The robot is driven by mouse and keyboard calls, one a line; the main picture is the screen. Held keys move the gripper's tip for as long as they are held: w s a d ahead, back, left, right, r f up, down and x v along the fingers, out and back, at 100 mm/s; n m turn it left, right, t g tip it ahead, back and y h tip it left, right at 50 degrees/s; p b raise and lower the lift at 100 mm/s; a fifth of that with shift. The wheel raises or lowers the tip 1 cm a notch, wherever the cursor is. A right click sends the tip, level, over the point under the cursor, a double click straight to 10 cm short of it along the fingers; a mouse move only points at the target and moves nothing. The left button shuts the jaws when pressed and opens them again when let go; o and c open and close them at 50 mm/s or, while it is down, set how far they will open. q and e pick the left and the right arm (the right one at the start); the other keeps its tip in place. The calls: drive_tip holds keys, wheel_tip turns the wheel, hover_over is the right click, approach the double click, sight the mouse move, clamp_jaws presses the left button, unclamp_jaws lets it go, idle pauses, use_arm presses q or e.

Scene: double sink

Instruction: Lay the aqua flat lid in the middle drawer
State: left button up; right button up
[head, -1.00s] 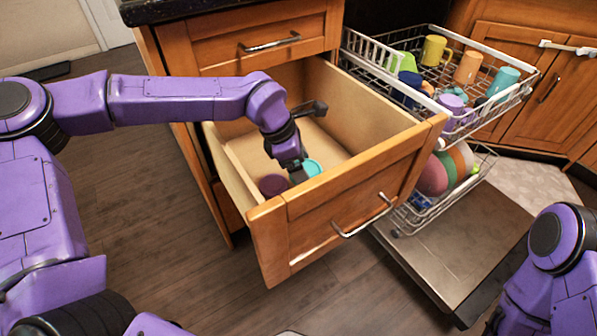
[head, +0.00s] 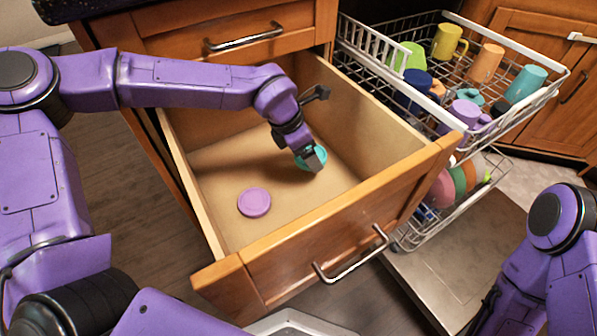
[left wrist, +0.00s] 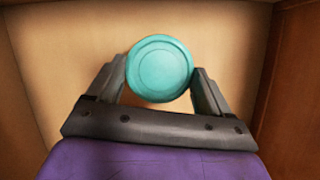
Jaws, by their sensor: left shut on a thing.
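The aqua flat lid (head: 316,161) is inside the open middle drawer (head: 262,262), toward the drawer's right side. In the left wrist view the round lid (left wrist: 159,68) sits between both fingertips. My left gripper (head: 311,160) is shut on the lid; it also shows in the left wrist view (left wrist: 160,82). I cannot tell whether the lid touches the drawer floor. A purple round lid (head: 254,202) lies flat on the drawer floor, left of the aqua lid and apart from it. My right gripper is not in view; only part of my right arm shows.
The dishwasher's upper rack (head: 480,75) holds several cups, including a yellow mug (head: 447,41). Its lower rack (head: 440,225) holds plates. The drawer's walls stand around my left gripper. A closed drawer (head: 240,38) is above. The drawer floor between the lids is clear.

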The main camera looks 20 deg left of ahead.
sight(312, 175)
use_arm(q)
wheel_tip(312, 175, down, 6)
drive_tip(key=shift+d+f+b, duration=0.15)
drive_tip(key=shift+f+b, duration=0.1)
drive_tip(key=shift+b, duration=0.95)
drive_tip(key=shift+r, duration=0.1)
drive_tip(key=o, duration=0.9)
drive_tip(key=p+v, duration=0.5)
drive_tip(key=v, duration=0.7)
drive_tip(key=shift+w, duration=0.1)
